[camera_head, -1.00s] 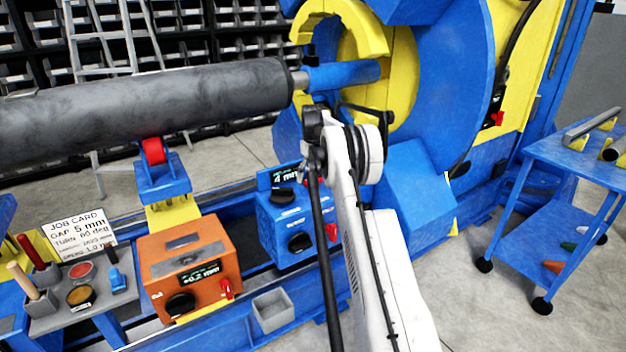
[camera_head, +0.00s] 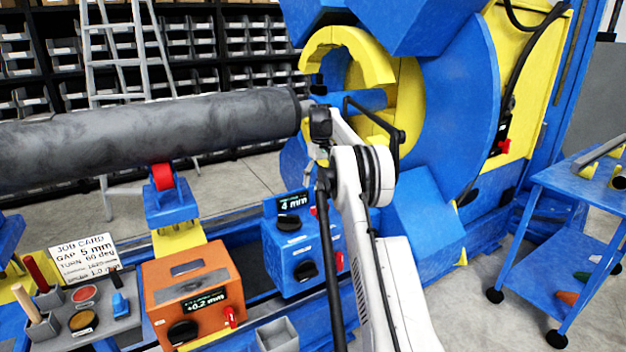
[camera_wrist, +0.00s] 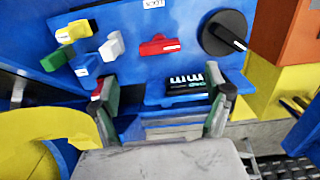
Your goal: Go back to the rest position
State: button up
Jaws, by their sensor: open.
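My gripper (camera_wrist: 164,103) is open and empty in the wrist view, its two dark-green and black fingers spread apart. Beyond them is the blue control box (camera_wrist: 140,75) with a black knob, a red switch, small coloured levers and a lit display. In the head view my white arm reaches up in front of the blue positioner (camera_head: 455,100), beside the end of the pipe (camera_head: 200,125). The fingers are not clear there. The control box (camera_head: 292,255) display reads 4 mm.
The yellow clamp (camera_head: 378,62) stands close behind my arm's end. An orange box (camera_head: 190,290), a job card (camera_head: 85,258) and a tool tray (camera_head: 105,325) are at left. A blue cart (camera_head: 570,190) is at right. Open floor lies between positioner and cart.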

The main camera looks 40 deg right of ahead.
jog(key=s+a+r+t+p, duration=0.1)
jog(key=s+a+r, duration=0.2)
jog(key=a+r, duration=0.7)
jog(key=s+a+r+t, duration=0.1)
jog(key=s+a+r, duration=0.3)
jog(key=a+r, duration=0.7)
jog(key=s+a+n+t+p, duration=0.1)
jog(key=s+a+t, duration=0.2)
jog(key=s+a, duration=1.8)
jog(key=s+a+f+t, duration=0.1)
jog(key=s+a+f, duration=0.2)
jog(key=s, duration=0.4)
jog(key=s+a+f+t, duration=0.1)
jog(key=s+a+f, duration=0.3)
jog(key=s+f, duration=0.2)
jog(key=shift+s+f+p, duration=0.15)
jog(key=shift+s+p, duration=0.3)
jog(key=shift+s, duration=0.55)
